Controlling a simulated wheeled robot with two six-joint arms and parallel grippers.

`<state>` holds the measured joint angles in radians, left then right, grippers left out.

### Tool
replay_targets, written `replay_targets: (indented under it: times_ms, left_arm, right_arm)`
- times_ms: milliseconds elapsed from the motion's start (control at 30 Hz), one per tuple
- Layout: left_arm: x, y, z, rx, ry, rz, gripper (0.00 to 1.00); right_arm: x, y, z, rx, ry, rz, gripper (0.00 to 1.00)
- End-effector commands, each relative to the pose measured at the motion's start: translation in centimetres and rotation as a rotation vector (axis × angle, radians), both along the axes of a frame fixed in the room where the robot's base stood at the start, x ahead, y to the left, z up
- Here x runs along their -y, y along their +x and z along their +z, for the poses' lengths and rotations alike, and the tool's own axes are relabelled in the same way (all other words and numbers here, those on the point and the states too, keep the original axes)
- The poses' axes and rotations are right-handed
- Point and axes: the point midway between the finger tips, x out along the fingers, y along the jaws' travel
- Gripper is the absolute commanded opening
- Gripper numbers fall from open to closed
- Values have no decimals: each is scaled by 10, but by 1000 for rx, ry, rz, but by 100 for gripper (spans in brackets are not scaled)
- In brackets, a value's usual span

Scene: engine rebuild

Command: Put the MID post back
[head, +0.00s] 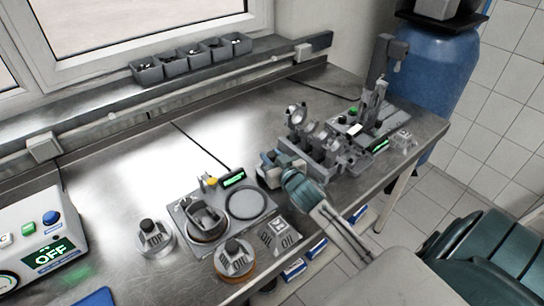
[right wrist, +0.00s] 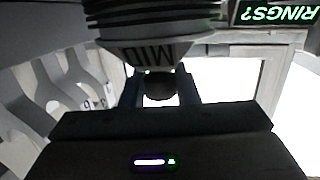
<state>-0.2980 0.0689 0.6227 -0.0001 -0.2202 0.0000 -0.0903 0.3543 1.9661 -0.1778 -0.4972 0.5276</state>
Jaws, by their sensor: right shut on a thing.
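The MID post (right wrist: 150,52) shows at the top of the right wrist view, a ribbed, stepped piece with upside-down "MID" lettering. My right gripper (right wrist: 160,88) is shut on its narrow end, with one finger on each side. In the head view my right gripper (head: 271,168) is over the bench, between the grey ring plate (head: 226,227) and the engine block (head: 325,150). The post is mostly hidden there by the gripper and arm. My left gripper is not in view.
Two dark-knobbed posts stand at the left (head: 153,238) and front (head: 235,259) of the ring plate. A control box reading OFF (head: 40,245) is far left. Small grey bins (head: 190,58) line the sill. The bench's back middle is clear. A RINGS? display (right wrist: 275,13) shows top right.

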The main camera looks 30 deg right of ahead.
Motion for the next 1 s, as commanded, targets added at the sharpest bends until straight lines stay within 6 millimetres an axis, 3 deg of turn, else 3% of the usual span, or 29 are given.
replay_targets:
  times_ms: [133, 167, 233, 267, 633, 767, 1000]
  left_arm:
    - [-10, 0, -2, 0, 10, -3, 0]
    - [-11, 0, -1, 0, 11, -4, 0]
    - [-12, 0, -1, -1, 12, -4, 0]
    - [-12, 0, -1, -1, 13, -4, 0]
    - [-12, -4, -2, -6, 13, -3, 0]
    - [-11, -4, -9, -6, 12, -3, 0]
    - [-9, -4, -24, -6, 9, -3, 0]
  right_arm:
    - [0, 0, -3, 2, 0, 0, 0]
    - [0, 0, -3, 0, 0, 0, 34]
    - [0, 0, -3, 0, 0, 0, 48]
    - [0, 0, -3, 0, 0, 0, 50]
    - [0, -4, 0, -1, -1, 0, 50]
    - [-2, -24, 0, -1, -4, 2, 50]
    - [-8, -76, 8, -3, -4, 3, 50]
